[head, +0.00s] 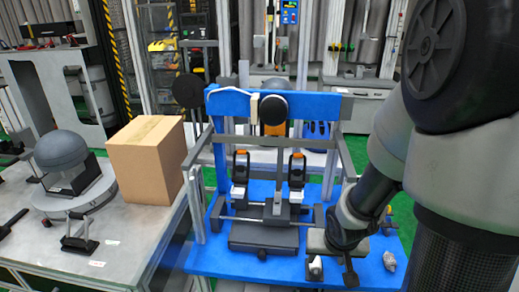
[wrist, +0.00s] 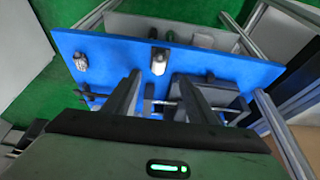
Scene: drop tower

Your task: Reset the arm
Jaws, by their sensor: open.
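My gripper (head: 333,272) hangs at the front right of the blue drop-tower base (head: 345,270) in the head view, with my arm coming in from the right. In the wrist view its two dark fingers (wrist: 160,92) stand apart with nothing held between them. A small metal piece (wrist: 159,62) lies on the blue base beyond the fingertips. A crumpled silvery lump (head: 389,261) lies at the base's right side; it also shows in the wrist view (wrist: 81,62). The tower's dark carriage (head: 264,236) sits left of my gripper.
Two upright orange-tipped clamps (head: 297,170) and grey frame posts stand behind and left of my gripper. A cardboard box (head: 147,165) and a grey dome device (head: 65,160) stand on the left table. Green floor shows to the right of the base.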

